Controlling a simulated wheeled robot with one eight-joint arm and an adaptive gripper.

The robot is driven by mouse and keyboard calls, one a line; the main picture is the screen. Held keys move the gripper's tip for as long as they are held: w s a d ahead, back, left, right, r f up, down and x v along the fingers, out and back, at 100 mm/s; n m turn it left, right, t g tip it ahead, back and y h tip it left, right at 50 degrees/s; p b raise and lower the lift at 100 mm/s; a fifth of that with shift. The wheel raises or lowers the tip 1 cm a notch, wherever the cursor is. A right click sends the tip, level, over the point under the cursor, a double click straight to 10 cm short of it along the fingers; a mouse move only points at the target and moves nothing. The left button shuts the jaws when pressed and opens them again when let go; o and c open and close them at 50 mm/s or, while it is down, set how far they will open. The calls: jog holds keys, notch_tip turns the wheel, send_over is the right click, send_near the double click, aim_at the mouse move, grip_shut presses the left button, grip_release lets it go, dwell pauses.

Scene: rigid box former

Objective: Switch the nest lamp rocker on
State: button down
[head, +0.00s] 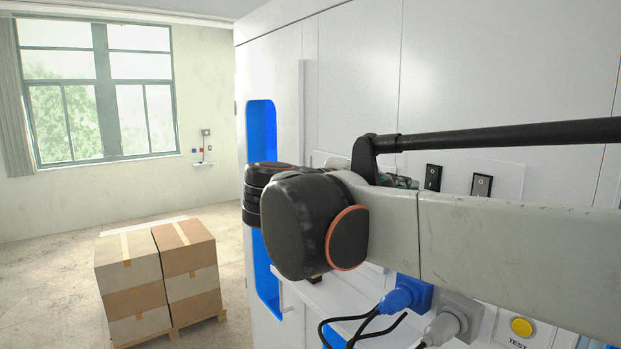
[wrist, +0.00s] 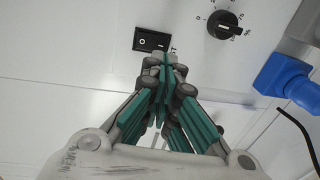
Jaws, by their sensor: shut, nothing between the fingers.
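A black rocker switch (wrist: 151,39) with white marks on its face sits on the white panel at the top of the wrist view. My gripper (wrist: 165,62) is shut and empty, its green-padded fingers pointing at the panel. The fingertips lie at the rocker's lower right edge and cover a little of it; I cannot tell whether they touch. In the head view two rockers show, a black one (head: 433,178) and one with a grey face (head: 481,185). My arm hides most of the gripper there. No label naming the lamp rocker is readable.
A black dial (wrist: 228,23) is right of the rocker. A blue plug (wrist: 287,80) with a cable is further right; it also shows in the head view (head: 406,294) beside a grey plug (head: 455,316). A yellow test button (head: 521,327) is at lower right. Stacked cartons (head: 160,280) stand left.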

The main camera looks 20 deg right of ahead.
aim_at(426, 184)
jog(key=p+x, duration=0.1)
jog(key=x, duration=0.3)
jog(key=shift+w+d, duration=0.1)
jog(key=shift+d, duration=0.05)
jog(key=shift+f, duration=0.1)
jog(key=shift+w+d+f+h+b, duration=0.15)
jog(key=shift+d+h+b, duration=0.25)
jog(key=shift+b, duration=0.3)
